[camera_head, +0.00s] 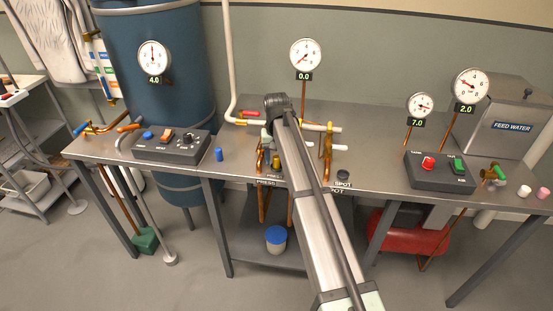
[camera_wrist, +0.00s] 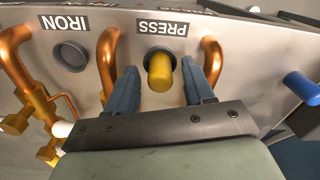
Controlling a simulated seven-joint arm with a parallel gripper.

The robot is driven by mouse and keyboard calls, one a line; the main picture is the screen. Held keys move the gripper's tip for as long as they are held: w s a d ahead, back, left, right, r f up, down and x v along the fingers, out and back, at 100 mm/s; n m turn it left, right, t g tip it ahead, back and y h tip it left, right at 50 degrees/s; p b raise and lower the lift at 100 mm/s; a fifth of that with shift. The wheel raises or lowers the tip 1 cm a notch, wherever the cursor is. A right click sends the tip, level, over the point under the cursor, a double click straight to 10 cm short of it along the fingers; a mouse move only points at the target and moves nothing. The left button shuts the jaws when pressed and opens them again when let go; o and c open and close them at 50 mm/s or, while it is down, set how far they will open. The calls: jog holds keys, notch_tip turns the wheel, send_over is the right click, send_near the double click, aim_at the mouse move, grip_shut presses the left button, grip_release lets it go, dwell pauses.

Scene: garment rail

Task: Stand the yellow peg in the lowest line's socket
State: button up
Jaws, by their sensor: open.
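The yellow peg (camera_wrist: 160,72) stands upright in the wrist view, with a dark ring around its base, at the socket marked PRESS (camera_wrist: 162,28). It also shows in the head view (camera_head: 276,160), just left of my arm. My gripper (camera_wrist: 158,78) is open, with one blue-grey finger on each side of the peg. I cannot tell whether the fingers touch it. The socket marked IRON (camera_wrist: 72,55) looks empty in the wrist view. In the head view another dark socket (camera_head: 343,174) is by the SPOT label. My arm hides the gripper and part of the bench there.
A blue peg (camera_head: 219,154) stands left of the PRESS label. Copper pipes (camera_wrist: 110,55) rise close beside the fingers. Gauges read 4.0 (camera_head: 154,57), 0.0 (camera_head: 305,54), 7.0 (camera_head: 420,104) and 2.0 (camera_head: 470,86). Control boxes (camera_head: 171,146) (camera_head: 440,172) sit left and right.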

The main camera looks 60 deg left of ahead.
aim_at(277, 157)
notch_tip(277, 157, up, 12)
jog(key=shift+f, duration=0.2)
dwell(0.7)
